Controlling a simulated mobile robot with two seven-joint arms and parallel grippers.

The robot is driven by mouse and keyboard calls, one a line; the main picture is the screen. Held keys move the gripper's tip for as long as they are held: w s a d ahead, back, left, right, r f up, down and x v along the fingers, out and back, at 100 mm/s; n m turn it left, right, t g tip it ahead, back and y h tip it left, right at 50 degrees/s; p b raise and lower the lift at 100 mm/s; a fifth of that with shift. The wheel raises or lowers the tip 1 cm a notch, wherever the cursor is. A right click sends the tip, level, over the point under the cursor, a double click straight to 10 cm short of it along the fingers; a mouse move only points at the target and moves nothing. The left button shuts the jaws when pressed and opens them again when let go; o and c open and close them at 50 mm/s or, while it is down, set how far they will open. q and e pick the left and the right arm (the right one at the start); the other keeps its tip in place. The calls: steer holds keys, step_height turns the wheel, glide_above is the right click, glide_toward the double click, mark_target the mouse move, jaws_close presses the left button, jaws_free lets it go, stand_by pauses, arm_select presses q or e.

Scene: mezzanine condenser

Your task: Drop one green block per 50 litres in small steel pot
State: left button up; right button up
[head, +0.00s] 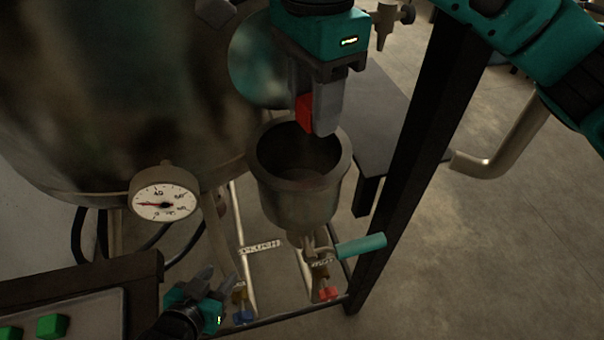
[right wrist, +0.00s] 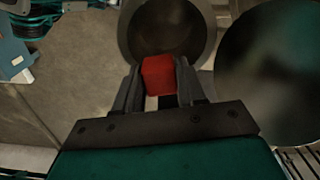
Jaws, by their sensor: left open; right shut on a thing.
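My right gripper (head: 318,112) is shut on a red block (head: 303,111) above the mouth of the small steel pot (head: 297,207). The right wrist view shows the red block (right wrist: 158,76) between the fingers, with the pot (right wrist: 135,30) beyond it. The pot's visible inside looks dark and I see no block in it. Two green blocks (head: 52,325) (head: 9,333) lie on a pale surface at bottom left. My left gripper (head: 217,279) is open and empty, low, right of the green blocks. A round dial gauge (head: 164,192) has its needle pointing left; its small numbers are hard to read.
A large steel vessel (head: 110,90) fills the upper left. A teal handle (head: 360,245) and a red-handled valve (head: 328,293) sit below the pot. A dark frame post (head: 420,140) stands right of it. Open floor (head: 500,240) lies at right.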

step_height(320, 180, down, 5)
steer(key=shift+f+b, duration=0.1)
steer(key=shift+b, duration=1.15)
steer(key=o, duration=1.1)
steer(key=shift+o, duration=0.2)
step_height(320, 180, up, 13)
steer(key=shift+f+p, duration=0.1)
steer(key=shift+p, duration=0.4)
